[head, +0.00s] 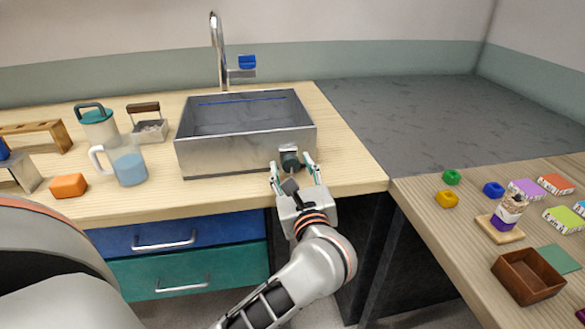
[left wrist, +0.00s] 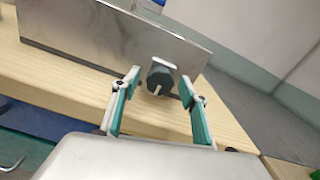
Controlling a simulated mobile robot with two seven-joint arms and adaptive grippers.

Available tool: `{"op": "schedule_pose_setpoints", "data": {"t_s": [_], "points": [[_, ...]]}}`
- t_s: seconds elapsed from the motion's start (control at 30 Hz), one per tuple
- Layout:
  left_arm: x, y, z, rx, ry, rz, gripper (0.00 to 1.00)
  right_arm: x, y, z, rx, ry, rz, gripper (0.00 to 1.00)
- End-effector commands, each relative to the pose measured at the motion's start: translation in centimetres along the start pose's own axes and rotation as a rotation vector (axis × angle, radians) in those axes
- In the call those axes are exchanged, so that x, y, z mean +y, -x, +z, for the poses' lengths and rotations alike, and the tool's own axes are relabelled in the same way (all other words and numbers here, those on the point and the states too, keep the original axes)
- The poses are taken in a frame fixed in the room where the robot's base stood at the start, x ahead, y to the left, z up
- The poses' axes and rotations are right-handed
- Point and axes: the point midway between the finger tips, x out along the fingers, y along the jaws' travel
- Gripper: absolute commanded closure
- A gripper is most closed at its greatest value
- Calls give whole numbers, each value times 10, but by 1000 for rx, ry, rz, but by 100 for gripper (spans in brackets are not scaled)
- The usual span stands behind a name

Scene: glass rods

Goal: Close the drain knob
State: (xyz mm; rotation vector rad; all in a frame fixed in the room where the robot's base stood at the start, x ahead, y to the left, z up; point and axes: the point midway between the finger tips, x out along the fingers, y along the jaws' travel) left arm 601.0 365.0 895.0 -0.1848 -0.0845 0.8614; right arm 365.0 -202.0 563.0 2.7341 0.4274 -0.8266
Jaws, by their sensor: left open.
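The drain knob (head: 289,161) is a dark round knob on a light plate at the lower right of the metal sink's front wall (head: 235,155). In the left wrist view the knob (left wrist: 159,80) shows a pale mark line on its face, pointing down and slightly left. My left gripper (head: 293,173) is open, with one teal-padded finger to each side of the knob. In the left wrist view the fingers (left wrist: 157,92) flank the knob, with visible gaps. I cannot tell how far the tips reach past its face. My right gripper is not in view.
A faucet (head: 219,50) with a blue handle stands behind the sink. A measuring jug (head: 128,166), an orange block (head: 69,186) and a lidded container (head: 98,124) stand left. The side table at right holds a wooden box (head: 527,277) and several small items.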

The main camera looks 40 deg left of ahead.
Motion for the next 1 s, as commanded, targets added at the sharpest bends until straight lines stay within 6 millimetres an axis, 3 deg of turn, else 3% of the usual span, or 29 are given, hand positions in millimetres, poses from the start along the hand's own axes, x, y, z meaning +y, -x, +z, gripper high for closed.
{"op": "schedule_pose_setpoints", "data": {"t_s": [0.17, 0.33, 0.67, 1.0], "points": [[0, 0, 0, 0, 0, 0, 56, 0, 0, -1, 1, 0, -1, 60], [0, 0, 0, 0, -1, 0, 94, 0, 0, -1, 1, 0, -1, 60], [0, 0, 1, -1, -24, 1, 94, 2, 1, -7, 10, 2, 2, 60], [-1, 1, 7, -3, -214, 0, 94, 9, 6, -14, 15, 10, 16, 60]]}}
